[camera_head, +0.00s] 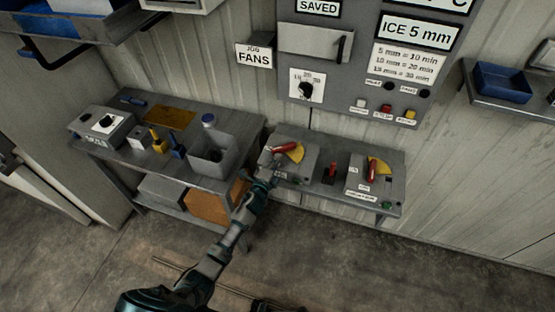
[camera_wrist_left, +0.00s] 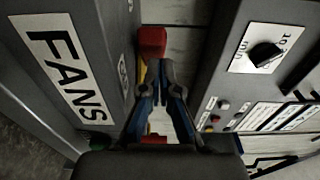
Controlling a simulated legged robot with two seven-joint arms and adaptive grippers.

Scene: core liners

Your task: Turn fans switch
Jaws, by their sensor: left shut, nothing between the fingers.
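Two grey switch boxes stand on the right bench. The left switch box (camera_head: 302,162) has a red handle (camera_head: 288,147) over a yellow plate. The right switch box (camera_head: 357,178) has a red handle (camera_head: 372,172) and a yellow plate too. My left gripper (camera_head: 290,178) is at the front of the left box and partly hides it. In the left wrist view, my gripper (camera_wrist_left: 165,68) is shut and empty, beside a grey box with a FANS label (camera_wrist_left: 62,68). A red handle (camera_wrist_left: 152,40) shows just past the fingertips; contact is unclear. My right gripper is not in view.
The control panel (camera_head: 352,82) has a dial and buttons. A red lever (camera_head: 331,172) stands between the boxes. The left bench holds a grey bin (camera_head: 212,157) and small tools. The floor at right is clear.

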